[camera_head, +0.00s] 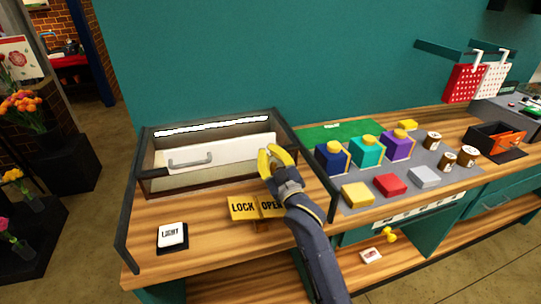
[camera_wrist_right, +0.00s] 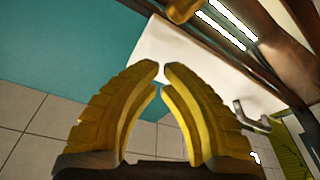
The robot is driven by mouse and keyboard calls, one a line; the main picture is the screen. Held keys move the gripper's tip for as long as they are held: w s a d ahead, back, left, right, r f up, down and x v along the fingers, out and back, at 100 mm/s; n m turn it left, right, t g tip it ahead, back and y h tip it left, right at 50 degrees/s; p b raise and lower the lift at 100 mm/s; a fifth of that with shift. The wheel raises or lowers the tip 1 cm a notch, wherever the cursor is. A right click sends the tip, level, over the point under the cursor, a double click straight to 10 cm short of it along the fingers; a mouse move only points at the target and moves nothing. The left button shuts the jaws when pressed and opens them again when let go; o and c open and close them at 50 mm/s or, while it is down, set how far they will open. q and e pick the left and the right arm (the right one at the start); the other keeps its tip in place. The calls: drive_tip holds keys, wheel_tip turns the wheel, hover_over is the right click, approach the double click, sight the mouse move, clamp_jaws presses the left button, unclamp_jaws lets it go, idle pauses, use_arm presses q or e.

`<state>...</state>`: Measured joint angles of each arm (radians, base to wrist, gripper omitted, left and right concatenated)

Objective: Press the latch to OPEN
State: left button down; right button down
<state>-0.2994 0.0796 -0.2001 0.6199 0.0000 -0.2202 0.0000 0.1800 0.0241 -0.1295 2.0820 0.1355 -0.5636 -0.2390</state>
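The latch is a yellow two-part plate on the front of the wooden counter. Its LOCK half (camera_head: 242,208) is on the left and its OPEN half (camera_head: 268,205) on the right, partly covered by my right arm. I cannot tell which half is pressed down. My right gripper (camera_head: 268,150) is above and behind the latch, over the right part of the dark-framed case, not touching the latch. Its yellow fingers meet almost tip to tip in the wrist view (camera_wrist_right: 161,67), with nothing between them. My left gripper is not in view.
The case (camera_head: 143,160) holds a white panel (camera_head: 232,149) with a grey handle (camera_head: 190,161). A LIGHT switch (camera_head: 172,235) sits left of the latch. Coloured boxes and spools stand on a grey mat (camera_head: 372,196) at right. The counter between switch and latch is clear.

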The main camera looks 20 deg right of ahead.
drive_tip(key=v, duration=0.8)
drive_tip(key=shift+s+f, duration=0.15)
drive_tip(key=shift+s, duration=0.15)
